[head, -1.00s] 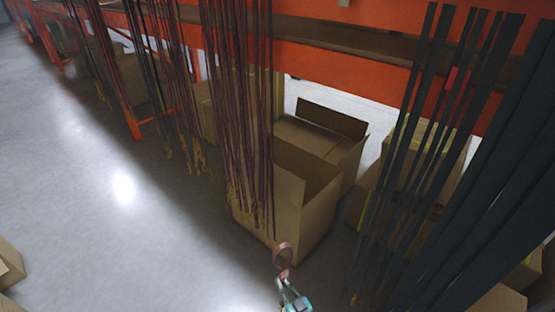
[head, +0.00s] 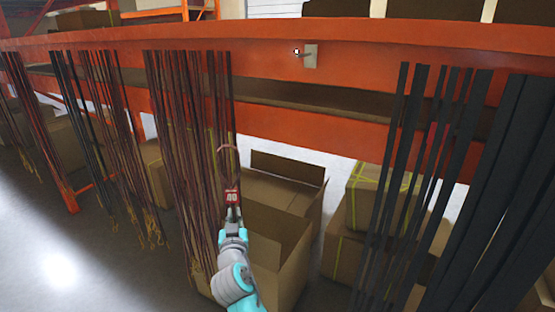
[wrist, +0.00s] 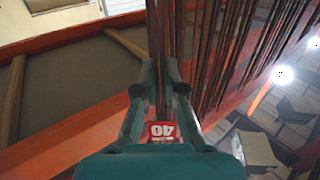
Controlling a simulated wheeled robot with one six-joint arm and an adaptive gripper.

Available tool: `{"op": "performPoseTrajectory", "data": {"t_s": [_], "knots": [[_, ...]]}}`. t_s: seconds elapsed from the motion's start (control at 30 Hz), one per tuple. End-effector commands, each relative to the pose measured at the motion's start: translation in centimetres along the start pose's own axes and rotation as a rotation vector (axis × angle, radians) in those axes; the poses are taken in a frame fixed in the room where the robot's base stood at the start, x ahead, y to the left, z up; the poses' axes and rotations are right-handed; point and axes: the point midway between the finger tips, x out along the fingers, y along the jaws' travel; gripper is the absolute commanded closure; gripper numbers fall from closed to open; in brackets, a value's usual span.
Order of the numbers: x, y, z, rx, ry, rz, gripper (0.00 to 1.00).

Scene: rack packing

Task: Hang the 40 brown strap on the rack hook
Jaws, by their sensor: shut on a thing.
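My gripper (head: 232,207) is raised in front of the shelving in the head view. It is shut on the brown strap (head: 220,153), whose reddish-brown loop stands above the fingers. A red label reading 40 (head: 232,197) sits at the grip. In the wrist view, the same label (wrist: 161,130) appears upside down between the fingers. The rack hook (head: 309,56) is a small pale fitting on the upper orange beam, above and right of my gripper. The held strap is apart from it. The strap's lower part is hidden by my gripper.
Brown straps (head: 185,130) hang in a dense row just behind and left of my gripper. Wide black straps (head: 470,190) hang at the right. An open cardboard box (head: 280,215) stands below. The beam around the hook is clear.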

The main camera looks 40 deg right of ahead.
Motion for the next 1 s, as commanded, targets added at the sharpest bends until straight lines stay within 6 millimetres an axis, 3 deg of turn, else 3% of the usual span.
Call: {"op": "performPoseTrajectory", "data": {"t_s": [0.03,0.17,0.3,0.5,0.73,1.0], "knots": [[0.0,0.3,-3.1,0.007,0.01,0.047,1.0],[-0.9,2.0,-9.4,0.007,0.01,0.184,1.0],[-3.0,4.5,-15.7,0.007,0.009,0.334,1.0],[-7.5,8.2,-22.0,0.003,0.006,0.516,1.0],[-11.2,10.6,-24.6,-0.004,0.003,0.619,1.0],[-11.3,11.3,-24.8,-0.008,0.002,0.633,1.0]]}}
